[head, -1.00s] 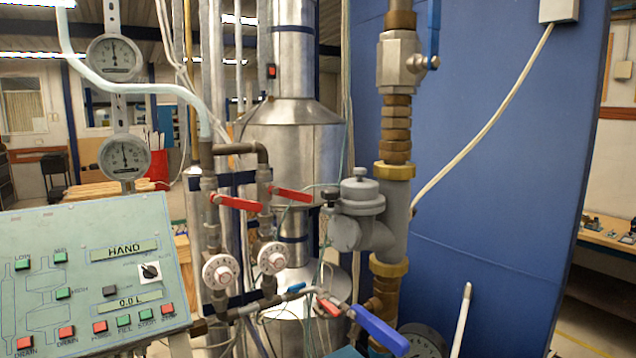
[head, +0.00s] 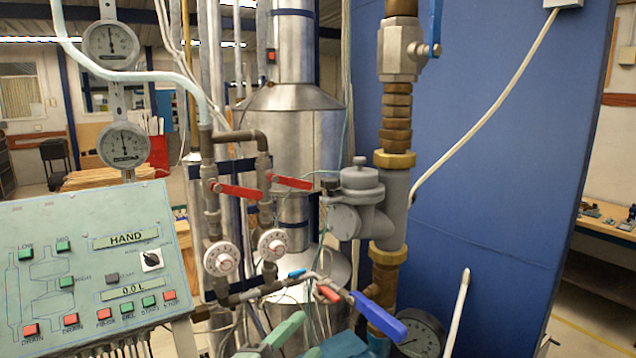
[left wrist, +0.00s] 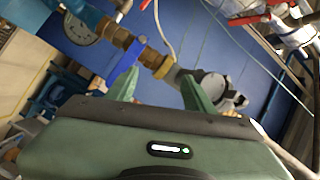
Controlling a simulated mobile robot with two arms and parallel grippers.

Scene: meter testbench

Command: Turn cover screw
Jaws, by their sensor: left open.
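The grey meter (head: 362,200) sits on the vertical pipe, with a round cover (head: 343,222) facing left and a small knob-like cap (head: 360,161) on top. Which part is the cover screw I cannot tell for sure. My left gripper (head: 290,332) comes in at the bottom edge of the head view, below the meter and apart from it. In the left wrist view its green fingers (left wrist: 161,92) are spread with nothing between them. The grey meter (left wrist: 208,86) shows there beyond the right finger, which partly hides it. My right gripper is not in view.
Red handles (head: 240,191) stand left of the meter. A control panel (head: 85,245) fills the lower left.

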